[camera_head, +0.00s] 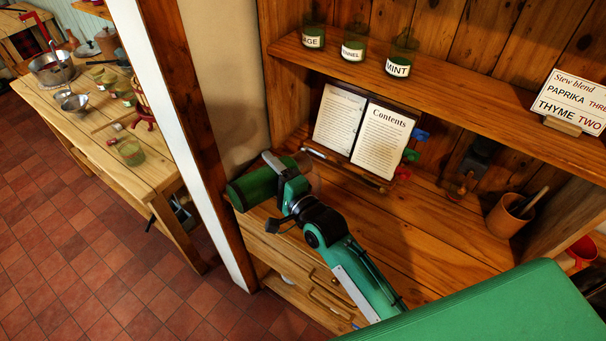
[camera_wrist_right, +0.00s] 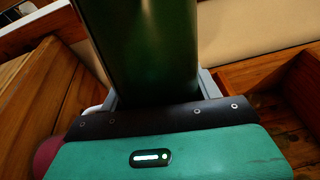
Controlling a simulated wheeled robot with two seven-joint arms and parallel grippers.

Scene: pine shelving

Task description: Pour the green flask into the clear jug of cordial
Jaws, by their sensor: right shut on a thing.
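The green flask (camera_head: 252,187) is in my right gripper (camera_head: 292,184), which is shut on it in front of the pine shelving. The flask lies tilted well over, its end pointing left in the head view. In the right wrist view the flask (camera_wrist_right: 150,50) rises between the two fingers (camera_wrist_right: 155,100). I cannot make out the clear jug of cordial for certain. A dark pinkish rounded thing (camera_wrist_right: 47,153) shows at the lower left of the wrist view, partly hidden by my gripper. My left gripper is not in view.
An open book (camera_head: 362,130) stands on the worktop (camera_head: 430,235) behind my right arm. Labelled jars (camera_head: 398,62) and a recipe card (camera_head: 572,100) stand on the shelf above. A wooden pot (camera_head: 508,217) is at right. A white-edged post separates a bench (camera_head: 88,130) with pans and jars.

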